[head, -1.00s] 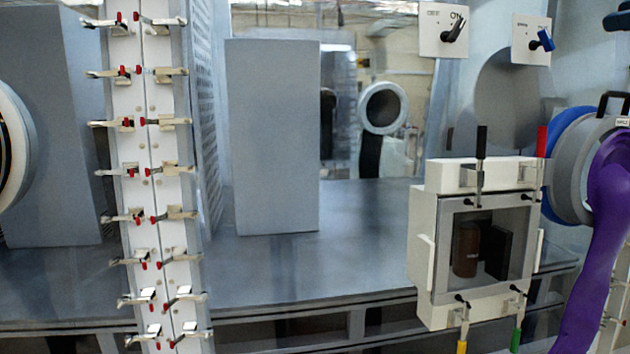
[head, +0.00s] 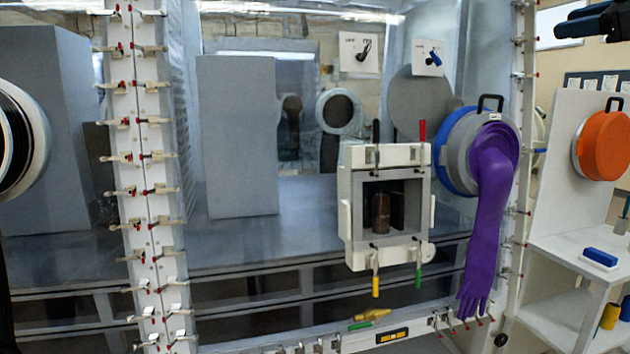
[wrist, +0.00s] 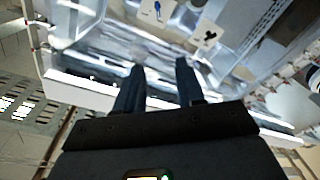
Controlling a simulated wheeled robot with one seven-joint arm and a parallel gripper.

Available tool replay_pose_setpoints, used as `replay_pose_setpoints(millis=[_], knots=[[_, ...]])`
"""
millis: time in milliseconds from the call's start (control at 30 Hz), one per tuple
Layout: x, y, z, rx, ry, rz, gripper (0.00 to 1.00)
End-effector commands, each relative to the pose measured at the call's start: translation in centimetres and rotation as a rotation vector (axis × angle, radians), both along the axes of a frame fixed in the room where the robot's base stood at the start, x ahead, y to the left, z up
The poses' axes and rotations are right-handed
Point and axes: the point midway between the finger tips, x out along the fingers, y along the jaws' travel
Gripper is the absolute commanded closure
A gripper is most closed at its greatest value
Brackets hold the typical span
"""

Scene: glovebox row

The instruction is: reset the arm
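My gripper (wrist: 158,68) shows in the wrist view as two dark fingers, spread apart with nothing between them. Beyond the fingers is the bright glovebox front, with two switch plates near the top of the view. In the head view, a dark shape at the top right corner (head: 590,22) looks like the end of my arm, raised and clear of the glovebox. The rest of my arm is out of that view.
A small white chamber (head: 345,220) on the glovebox front holds a brown jar (head: 380,212). A purple glove (head: 490,210) hangs from a port on its right. A white shelf unit (head: 575,245) stands at the right. Tools lie on the lower ledge (head: 340,340).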

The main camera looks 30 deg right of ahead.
Motion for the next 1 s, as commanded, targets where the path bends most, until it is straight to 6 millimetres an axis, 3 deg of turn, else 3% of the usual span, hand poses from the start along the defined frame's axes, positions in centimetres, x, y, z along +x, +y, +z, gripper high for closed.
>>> replay_pose_setpoints(millis=[367,567,767,1000], knots=[[2.0,0.1,-3.6,0.067,-0.021,-0.002,0.62],[3.7,0.6,-7.2,0.133,-0.037,-0.007,0.62],[6.1,1.8,-12.9,0.225,-0.057,-0.017,0.62],[9.2,5.8,-23.9,0.388,-0.075,-0.047,0.62]])
